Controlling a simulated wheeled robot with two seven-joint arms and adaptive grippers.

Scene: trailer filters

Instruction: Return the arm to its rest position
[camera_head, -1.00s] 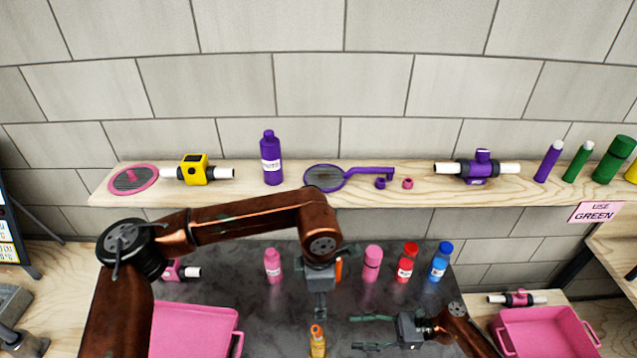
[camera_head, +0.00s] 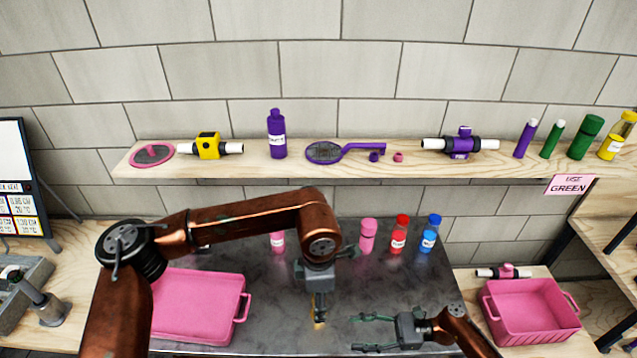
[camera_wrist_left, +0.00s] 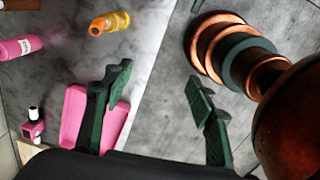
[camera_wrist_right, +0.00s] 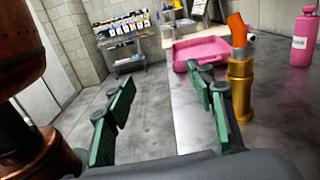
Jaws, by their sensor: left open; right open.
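My left arm comes in from the left in the head view and bends down over the dark counter (camera_head: 270,300). My left gripper (camera_head: 319,308) points down there, partly hiding a yellow bottle with an orange tip. In the left wrist view the left gripper (camera_wrist_left: 160,100) is open and empty, with that yellow bottle (camera_wrist_left: 112,22) beyond the fingers. My right gripper (camera_head: 375,332) is open and empty over the front of the counter. In the right wrist view its fingers (camera_wrist_right: 160,115) are spread, and the yellow bottle (camera_wrist_right: 240,90) stands upright just beyond the right finger.
A pink tray (camera_head: 195,305) lies at the counter's left, and a pink bin (camera_head: 530,312) stands at the right. Pink, red (camera_head: 399,235) and blue (camera_head: 430,235) bottles stand at the back. A wooden shelf (camera_head: 250,165) above holds filters, bottles and a strainer.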

